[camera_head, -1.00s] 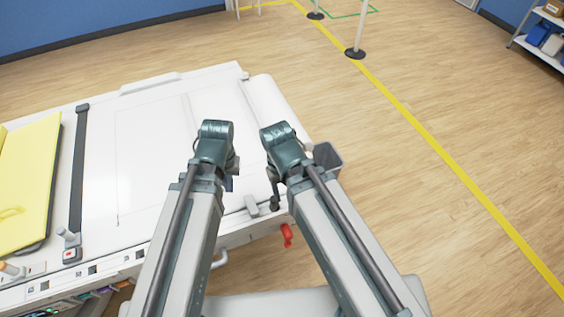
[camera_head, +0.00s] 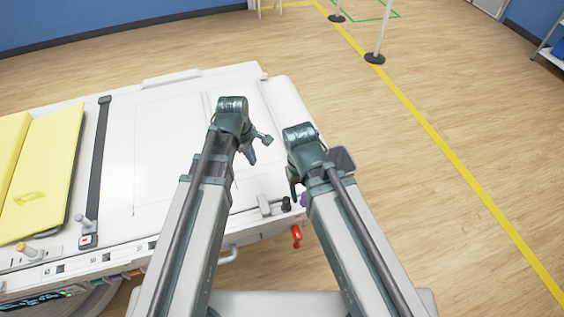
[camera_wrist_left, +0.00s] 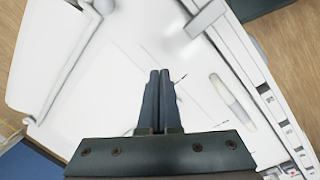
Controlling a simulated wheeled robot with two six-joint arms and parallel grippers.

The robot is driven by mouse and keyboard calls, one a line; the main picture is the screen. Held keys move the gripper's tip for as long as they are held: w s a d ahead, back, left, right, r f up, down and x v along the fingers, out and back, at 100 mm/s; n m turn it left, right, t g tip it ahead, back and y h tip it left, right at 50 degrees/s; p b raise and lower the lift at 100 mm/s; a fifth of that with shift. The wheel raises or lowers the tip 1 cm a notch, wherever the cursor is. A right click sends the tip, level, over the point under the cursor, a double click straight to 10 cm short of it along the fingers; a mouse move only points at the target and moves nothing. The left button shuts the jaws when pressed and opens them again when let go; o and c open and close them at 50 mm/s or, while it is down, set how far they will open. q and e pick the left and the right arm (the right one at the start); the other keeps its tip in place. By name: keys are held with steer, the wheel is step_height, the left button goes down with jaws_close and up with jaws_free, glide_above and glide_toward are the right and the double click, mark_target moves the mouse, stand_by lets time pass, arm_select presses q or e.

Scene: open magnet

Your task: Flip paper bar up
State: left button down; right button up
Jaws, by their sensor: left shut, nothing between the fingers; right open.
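A large white machine (camera_head: 163,130) with a flat, pale top lies below my arms. A dark bar (camera_head: 97,170) crosses its top at the left, and a thin pale bar (camera_wrist_left: 70,70) shows at the left of the left wrist view. I cannot tell which one is the paper bar. My left gripper (camera_wrist_left: 159,74) is shut and empty, with its fingers together above the white top; in the head view it hangs over the right part of the top. My right gripper (camera_head: 294,185) is open near the machine's right front corner, its fingers mostly hidden by its own arm.
A yellow panel (camera_head: 50,175) lies at the left. A grey latch (camera_head: 265,206), a black knob (camera_head: 286,204) and a red handle (camera_head: 296,236) are at the front right corner. Open wooden floor lies beyond.

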arm_select(q)
steer(key=d+n, duration=0.1)
steer(key=n, duration=0.1)
steer(key=w+d+n, duration=0.1)
steer(key=n, duration=0.1)
steer(key=w+d+n, duration=0.1)
steer(key=d+n, duration=0.1)
steer(key=shift+w+n+h, duration=0.2)
steer(key=shift+n+h, duration=0.1)
steer(key=shift+h, duration=0.1)
steer(key=f+b, duration=0.3)
steer(key=d+f+b, duration=0.1)
steer(key=f+b, duration=0.2)
steer(key=w+f+b, duration=0.1)
steer(key=f+b, duration=0.2)
steer(key=b, duration=0.1)
steer(key=shift+d+f, duration=0.35)
steer(key=shift+f, duration=0.05)
steer(key=shift+w+d+r+p, duration=0.25)
steer(key=shift+d+r+p, duration=0.7)
steer(key=shift+d, duration=0.3)
steer(key=shift+w+d+r, duration=0.1)
steer(key=shift+d+r, duration=0.05)
steer(key=shift+d, duration=0.35)
steer(key=shift+d+r+y+p, duration=0.2)
steer(key=shift+r+y+p, duration=0.1)
steer(key=shift+p, duration=0.25)
steer(key=shift+w+d+r, duration=0.1)
